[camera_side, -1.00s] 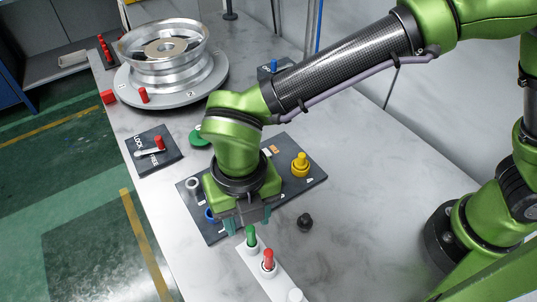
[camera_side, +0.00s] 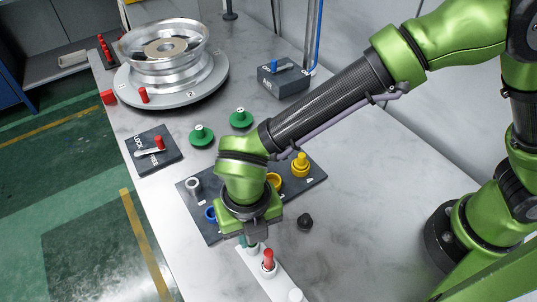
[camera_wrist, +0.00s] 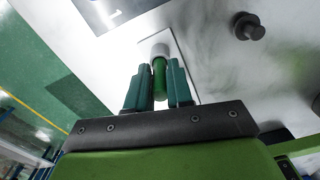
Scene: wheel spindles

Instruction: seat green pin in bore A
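The green pin (camera_wrist: 159,78) stands upright in the white pin strip (camera_side: 262,277), at the strip's far end. My gripper (camera_wrist: 160,85) is lowered over it, one teal finger on each side of the pin. The fingers lie very close to the pin in the wrist view, but I cannot tell whether they press on it. In the side view my gripper (camera_side: 246,242) hides most of the pin. I cannot make out a bore marked A.
A red pin (camera_side: 268,258) stands close beside my gripper in the strip. A dark plate (camera_side: 318,178) with coloured rings and a yellow knob (camera_side: 300,163) lies behind. A black knob (camera_side: 305,221) is to the right. A wheel (camera_side: 165,55) sits at the back left.

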